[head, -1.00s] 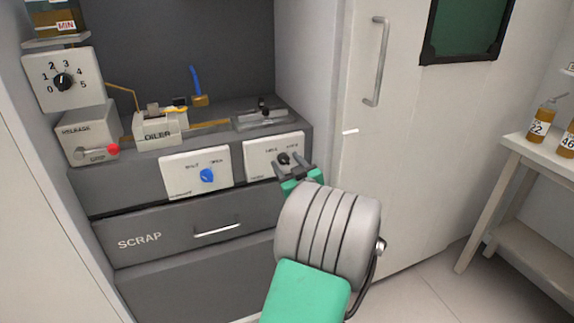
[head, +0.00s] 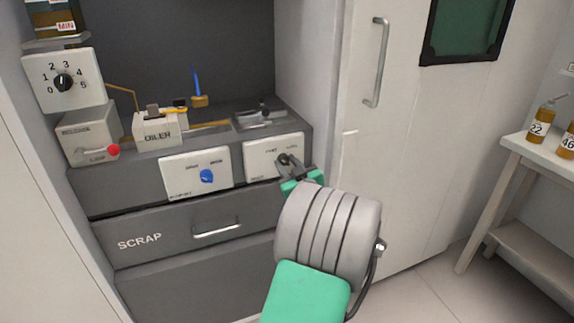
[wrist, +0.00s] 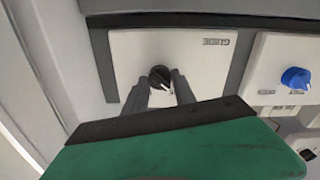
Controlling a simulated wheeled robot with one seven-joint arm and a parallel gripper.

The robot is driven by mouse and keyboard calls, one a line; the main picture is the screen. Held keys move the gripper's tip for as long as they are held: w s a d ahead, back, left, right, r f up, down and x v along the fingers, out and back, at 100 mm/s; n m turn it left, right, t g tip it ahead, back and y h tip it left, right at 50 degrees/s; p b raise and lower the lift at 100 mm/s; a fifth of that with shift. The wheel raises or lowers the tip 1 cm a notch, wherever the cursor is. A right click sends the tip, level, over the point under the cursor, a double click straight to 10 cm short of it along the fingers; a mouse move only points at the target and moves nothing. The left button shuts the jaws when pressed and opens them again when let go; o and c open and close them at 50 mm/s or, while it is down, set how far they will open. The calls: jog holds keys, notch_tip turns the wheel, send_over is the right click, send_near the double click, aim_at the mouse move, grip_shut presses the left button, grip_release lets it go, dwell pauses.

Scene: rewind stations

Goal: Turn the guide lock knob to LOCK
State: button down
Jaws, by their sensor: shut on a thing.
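The guide lock knob (wrist: 160,77) is a black round knob with a pale pointer line, on a white panel (wrist: 130,50) marked GUIDE in the wrist view. In the head view this panel (head: 262,150) is at the right of the grey bench front, and the knob (head: 283,159) is partly covered by my gripper. My gripper (head: 289,163) is shut on the knob, with one grey finger on each side of it. The wrist view shows the fingers (wrist: 161,92) at the knob too. The LOCK marking is too small or hidden to read.
A blue knob (head: 207,176) sits on the neighbouring panel to the left. The SCRAP drawer (head: 170,235) is below. The oiler (head: 158,128) and a red-tipped lever (head: 113,150) are further left. A white door (head: 400,130) stands to the right.

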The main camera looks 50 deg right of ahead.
jog(key=shift+m, duration=0.4)
jog(key=m, duration=0.3)
jog(key=shift+m, duration=0.4)
jog(key=m+p, duration=0.1)
jog(key=m, duration=0.3)
jog(key=shift+m+p, duration=0.3)
jog(key=m+p, duration=0.2)
jog(key=m, duration=0.2)
jog(key=shift+m, duration=0.3)
jog(key=m+p, duration=0.2)
jog(key=m, duration=0.2)
jog(key=shift+p, duration=0.35)
jog(key=shift+f, duration=0.1)
jog(key=c, duration=1)
grip_release()
